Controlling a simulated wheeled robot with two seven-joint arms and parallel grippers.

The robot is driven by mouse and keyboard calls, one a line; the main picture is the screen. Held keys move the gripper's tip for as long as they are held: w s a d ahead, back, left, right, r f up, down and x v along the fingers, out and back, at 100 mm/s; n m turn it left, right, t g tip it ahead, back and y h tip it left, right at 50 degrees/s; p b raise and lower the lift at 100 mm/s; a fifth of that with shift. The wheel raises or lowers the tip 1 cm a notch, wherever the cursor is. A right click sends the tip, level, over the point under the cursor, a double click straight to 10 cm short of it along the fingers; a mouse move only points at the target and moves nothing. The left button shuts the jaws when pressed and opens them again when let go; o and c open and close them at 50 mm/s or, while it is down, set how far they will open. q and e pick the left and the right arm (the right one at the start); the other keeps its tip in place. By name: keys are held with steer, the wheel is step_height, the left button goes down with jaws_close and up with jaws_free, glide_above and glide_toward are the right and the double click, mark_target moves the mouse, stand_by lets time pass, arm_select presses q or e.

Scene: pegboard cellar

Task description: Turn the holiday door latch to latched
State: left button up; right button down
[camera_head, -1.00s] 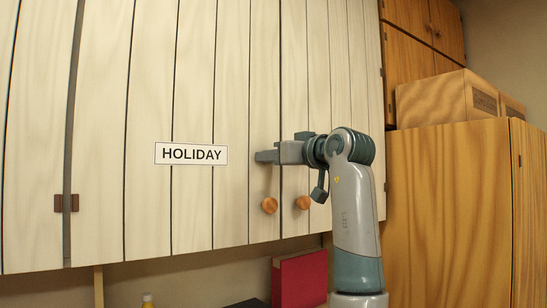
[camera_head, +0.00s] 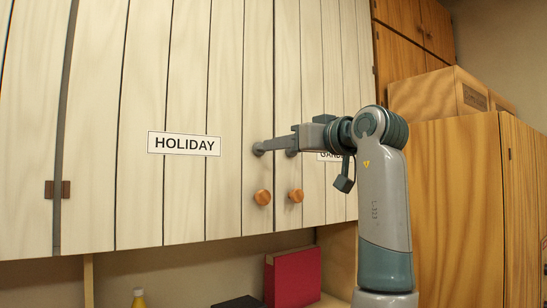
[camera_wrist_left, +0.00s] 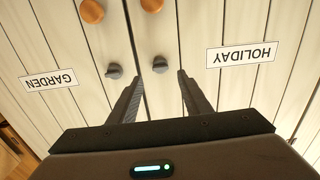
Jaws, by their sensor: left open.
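The HOLIDAY door (camera_head: 225,90) is a pale plank cabinet door with a white HOLIDAY sign (camera_head: 184,144). Its small dark latch (camera_head: 258,150) sits near the seam, above a round wooden knob (camera_head: 263,197). In the left wrist view, which is upside down, this latch (camera_wrist_left: 160,64) appears between and just beyond the fingertips. My left gripper (camera_wrist_left: 160,78) is open and empty. In the head view the gripper (camera_head: 270,144) points left at the latch; I cannot tell whether it touches. The latch's turned position is unclear. My right gripper is not in view.
A second dark latch (camera_wrist_left: 114,70) is on the neighbouring GARDEN door, close beside one finger. Its GARDEN sign (camera_wrist_left: 48,80) is partly hidden by my arm in the head view. A red book (camera_head: 292,278) and a yellow bottle (camera_head: 138,298) stand below. A wooden cupboard (camera_head: 455,200) is at right.

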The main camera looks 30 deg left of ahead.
arm_select(q)
steer(key=b+v, duration=0.3)
steer(key=v, duration=0.6)
steer(key=shift+d, duration=0.3)
steer(key=shift+s, duration=0.1)
